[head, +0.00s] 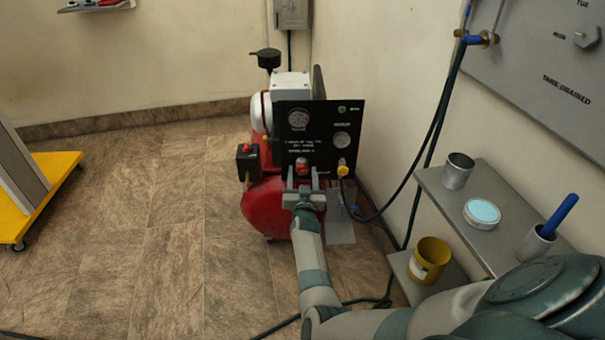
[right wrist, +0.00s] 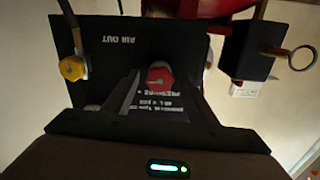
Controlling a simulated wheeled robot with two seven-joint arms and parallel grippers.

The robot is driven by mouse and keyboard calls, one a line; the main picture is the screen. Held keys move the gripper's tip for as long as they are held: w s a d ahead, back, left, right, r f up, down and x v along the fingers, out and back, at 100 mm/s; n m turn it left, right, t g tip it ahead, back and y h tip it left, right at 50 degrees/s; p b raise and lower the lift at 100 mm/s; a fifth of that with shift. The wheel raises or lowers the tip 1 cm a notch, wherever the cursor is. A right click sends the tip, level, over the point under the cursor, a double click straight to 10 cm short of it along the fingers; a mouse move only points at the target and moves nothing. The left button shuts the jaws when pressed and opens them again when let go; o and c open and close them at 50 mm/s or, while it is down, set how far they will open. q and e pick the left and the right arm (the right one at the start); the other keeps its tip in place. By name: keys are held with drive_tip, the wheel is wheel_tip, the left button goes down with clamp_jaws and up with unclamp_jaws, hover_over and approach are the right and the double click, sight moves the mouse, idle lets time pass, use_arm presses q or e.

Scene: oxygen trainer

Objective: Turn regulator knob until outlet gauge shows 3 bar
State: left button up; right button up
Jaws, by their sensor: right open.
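The red regulator knob (head: 302,167) sits low on the black panel (head: 318,152) of a red compressor. It also shows in the right wrist view (right wrist: 160,75). My right gripper (head: 302,177) is open just in front of the panel, and the knob appears between its fingertips in both views. I cannot tell whether the fingers touch it. One gauge (head: 298,119) is at the panel's upper left. Another gauge (head: 342,140), under a small label, is at the right. Both needles are too small to read. My left gripper is not in view.
A yellow fitting (head: 343,168) with a dark hose is right of the knob. A black box (head: 247,158) with a red top stands left of the panel. A grey shelf (head: 500,240) with cups is along the right wall.

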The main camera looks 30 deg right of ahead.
drive_tip(key=c, duration=1.1)
drive_tip(key=shift+o, duration=0.2)
drive_tip(key=shift+m, duration=1.4)
drive_tip(key=o, duration=1.1)
drive_tip(key=shift+c, duration=0.2)
drive_tip(key=shift+s, duration=0.15)
